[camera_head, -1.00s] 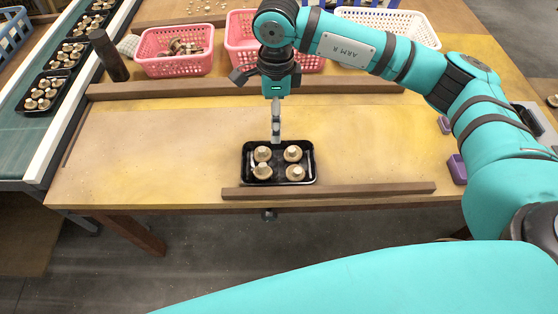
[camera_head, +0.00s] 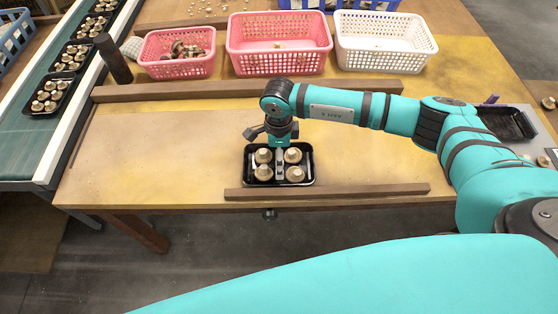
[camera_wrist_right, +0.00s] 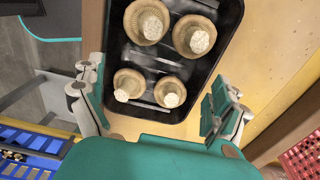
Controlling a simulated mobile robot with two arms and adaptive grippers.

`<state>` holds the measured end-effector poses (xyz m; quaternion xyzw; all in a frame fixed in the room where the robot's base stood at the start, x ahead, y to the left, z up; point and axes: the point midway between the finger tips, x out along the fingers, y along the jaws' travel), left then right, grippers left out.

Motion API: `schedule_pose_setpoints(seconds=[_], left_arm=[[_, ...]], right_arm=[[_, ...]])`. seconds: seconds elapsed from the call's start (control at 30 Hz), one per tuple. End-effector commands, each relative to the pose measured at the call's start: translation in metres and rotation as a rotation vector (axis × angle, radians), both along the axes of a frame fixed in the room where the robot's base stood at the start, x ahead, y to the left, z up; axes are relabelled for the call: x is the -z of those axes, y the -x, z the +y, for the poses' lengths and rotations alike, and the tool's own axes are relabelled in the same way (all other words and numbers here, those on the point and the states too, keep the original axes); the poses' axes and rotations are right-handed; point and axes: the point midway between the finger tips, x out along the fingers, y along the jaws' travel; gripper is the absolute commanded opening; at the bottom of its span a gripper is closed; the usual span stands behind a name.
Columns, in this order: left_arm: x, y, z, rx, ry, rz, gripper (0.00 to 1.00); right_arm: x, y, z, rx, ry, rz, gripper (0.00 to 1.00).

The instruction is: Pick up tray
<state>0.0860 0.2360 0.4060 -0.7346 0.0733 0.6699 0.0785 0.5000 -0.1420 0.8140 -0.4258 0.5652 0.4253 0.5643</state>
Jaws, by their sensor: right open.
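A black tray (camera_head: 309,179) holding several upturned mushrooms (camera_head: 295,174) lies on the wooden table, just behind the front wooden strip. My right gripper (camera_head: 280,165) points down over the tray's middle and hides part of it. In the right wrist view, the tray (camera_wrist_right: 213,75) shows with its mushrooms (camera_wrist_right: 150,22) inside. There the two fingers of my open right gripper (camera_wrist_right: 155,103) are spread wide, one at each side of the near part of the picture, with nothing between them held. Whether the fingers touch the tray cannot be told. My left gripper is not in view.
A wooden strip (camera_head: 330,191) runs along the table's front edge and another (camera_head: 200,91) along the back. Baskets stand behind: pink (camera_head: 280,62), smaller pink (camera_head: 180,68) and white (camera_head: 385,60). A conveyor with filled trays runs at left. The table's left part is clear.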

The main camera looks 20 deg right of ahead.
Motion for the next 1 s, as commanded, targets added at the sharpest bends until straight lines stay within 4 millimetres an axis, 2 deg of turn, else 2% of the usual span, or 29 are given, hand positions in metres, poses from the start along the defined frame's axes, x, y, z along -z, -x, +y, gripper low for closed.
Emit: schedule_pose_setpoints(seconds=[0.03, 0.2, 0.47, 0.87, 1.0], left_arm=[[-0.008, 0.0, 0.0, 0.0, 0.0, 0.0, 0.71], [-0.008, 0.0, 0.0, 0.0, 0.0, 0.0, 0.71], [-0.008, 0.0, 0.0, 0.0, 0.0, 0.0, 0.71], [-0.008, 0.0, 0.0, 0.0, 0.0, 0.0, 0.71], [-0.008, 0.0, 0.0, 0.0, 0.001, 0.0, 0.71]], right_arm=[[0.005, 0.003, 0.0, 0.001, 0.0, 0.004, 1.0], [0.025, 0.001, 0.0, 0.001, -0.001, 0.001, 1.0], [0.028, 0.001, 0.0, 0.0, -0.002, -0.001, 1.0], [0.027, 0.001, 0.0, 0.001, -0.001, 0.0, 0.48], [0.027, 0.0, 0.0, 0.001, -0.002, -0.002, 0.45]])
